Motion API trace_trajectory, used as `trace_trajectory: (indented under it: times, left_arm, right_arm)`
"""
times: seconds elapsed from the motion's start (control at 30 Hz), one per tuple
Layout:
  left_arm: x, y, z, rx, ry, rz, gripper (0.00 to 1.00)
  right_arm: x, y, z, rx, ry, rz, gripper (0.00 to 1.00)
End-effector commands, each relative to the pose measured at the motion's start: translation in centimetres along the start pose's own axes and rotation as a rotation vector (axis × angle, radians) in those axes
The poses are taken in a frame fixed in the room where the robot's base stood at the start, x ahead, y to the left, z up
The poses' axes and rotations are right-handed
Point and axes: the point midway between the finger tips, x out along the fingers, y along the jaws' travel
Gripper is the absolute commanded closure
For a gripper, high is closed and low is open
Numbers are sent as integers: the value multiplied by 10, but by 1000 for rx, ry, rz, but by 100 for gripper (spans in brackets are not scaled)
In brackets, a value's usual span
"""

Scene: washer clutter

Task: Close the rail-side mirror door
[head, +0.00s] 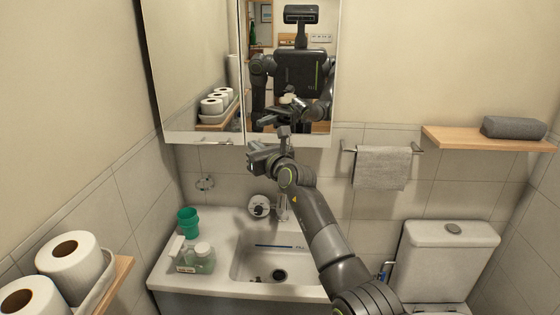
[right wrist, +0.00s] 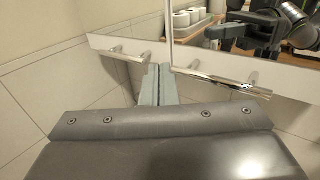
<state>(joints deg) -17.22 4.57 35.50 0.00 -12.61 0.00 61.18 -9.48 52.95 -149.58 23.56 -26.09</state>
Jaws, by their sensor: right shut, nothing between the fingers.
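The mirror cabinet has a left mirror door (head: 190,70) and a right mirror door (head: 322,70), the one nearer the towel rail (head: 416,149). A dark vertical seam runs between them. I cannot tell clearly whether the right door stands ajar. My right gripper (head: 262,150) is at its lower edge, near the seam. In the right wrist view its fingers (right wrist: 156,84) are together and empty, between the left bar handle (right wrist: 125,53) and the right bar handle (right wrist: 220,85). I cannot tell whether they touch the door. My left gripper is not directly in view.
Below are a sink (head: 262,262) with a tap, a green cup (head: 188,222) and a soap bottle (head: 203,260). Toilet rolls (head: 70,258) stand on a left shelf. A grey towel (head: 381,168) hangs at right, above and left of the toilet (head: 445,250). A wooden shelf (head: 470,139) is on the right.

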Motion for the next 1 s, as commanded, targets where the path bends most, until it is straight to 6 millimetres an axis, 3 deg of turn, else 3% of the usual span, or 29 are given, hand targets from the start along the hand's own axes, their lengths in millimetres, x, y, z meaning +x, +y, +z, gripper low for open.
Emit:
trace_trajectory:
  times: [1.0]
  left_arm:
    - [18, 2, 1, 0, 1, 0, 23]
  right_arm:
    - [-110, 0, -1, 0, 0, -2, 100]
